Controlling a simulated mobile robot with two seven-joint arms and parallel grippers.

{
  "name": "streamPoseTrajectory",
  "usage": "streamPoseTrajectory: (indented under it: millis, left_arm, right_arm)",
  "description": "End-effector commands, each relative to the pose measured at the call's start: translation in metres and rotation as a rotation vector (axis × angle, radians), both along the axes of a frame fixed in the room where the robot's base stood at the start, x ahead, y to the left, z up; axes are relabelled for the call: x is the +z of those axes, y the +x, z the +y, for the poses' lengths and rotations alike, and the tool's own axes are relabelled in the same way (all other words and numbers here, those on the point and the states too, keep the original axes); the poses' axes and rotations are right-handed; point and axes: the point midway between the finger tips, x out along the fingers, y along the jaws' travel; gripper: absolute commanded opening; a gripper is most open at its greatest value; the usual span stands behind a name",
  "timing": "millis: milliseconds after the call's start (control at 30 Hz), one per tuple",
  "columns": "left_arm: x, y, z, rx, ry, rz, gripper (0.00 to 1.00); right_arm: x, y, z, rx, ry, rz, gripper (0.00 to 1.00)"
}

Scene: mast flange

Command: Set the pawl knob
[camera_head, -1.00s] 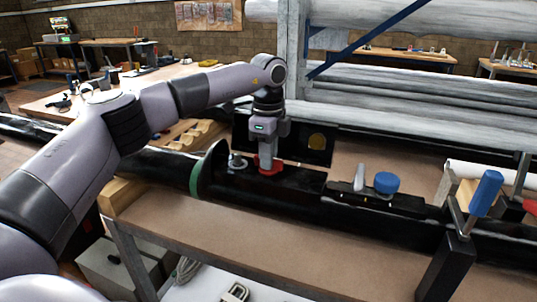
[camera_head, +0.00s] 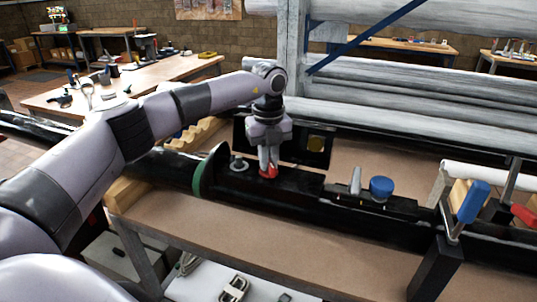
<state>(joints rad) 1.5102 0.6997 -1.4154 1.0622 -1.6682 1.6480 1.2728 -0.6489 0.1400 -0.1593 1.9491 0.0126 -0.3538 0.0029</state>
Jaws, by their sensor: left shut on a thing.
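The red pawl knob (camera_head: 267,173) sits on top of the black mast (camera_head: 290,192), just right of the mast's round flange with a green rim (camera_head: 198,178). My left gripper (camera_head: 268,167) points straight down from above and is shut on the red knob. Its fingers cover part of the knob, so its exact angle is hard to tell. My right gripper is not in view.
A small ring fitting (camera_head: 238,165) stands on the mast between flange and knob. A blue round knob (camera_head: 381,187) and a blue-handled clamp (camera_head: 472,203) stand to the right. The bench top (camera_head: 250,228) in front is clear. Large wrapped tubes (camera_head: 400,98) lie behind.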

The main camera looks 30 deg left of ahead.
Motion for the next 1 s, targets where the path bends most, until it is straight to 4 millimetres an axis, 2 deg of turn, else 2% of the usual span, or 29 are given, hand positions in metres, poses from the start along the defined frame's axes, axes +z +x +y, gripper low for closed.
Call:
streamPoseTrajectory:
  millis: [500,700,1000]
  left_arm:
    - [-0.0049,-0.0017,-0.0014,-0.467,0.001,0.010,0.00]
    - [-0.0051,-0.0019,-0.0015,-0.591,0.000,0.011,0.00]
    - [-0.0052,-0.0022,-0.0016,-0.687,-0.002,0.012,0.00]
  right_arm:
    - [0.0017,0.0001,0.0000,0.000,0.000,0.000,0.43]
    - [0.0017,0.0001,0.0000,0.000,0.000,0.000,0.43]
    - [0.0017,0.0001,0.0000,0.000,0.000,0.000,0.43]
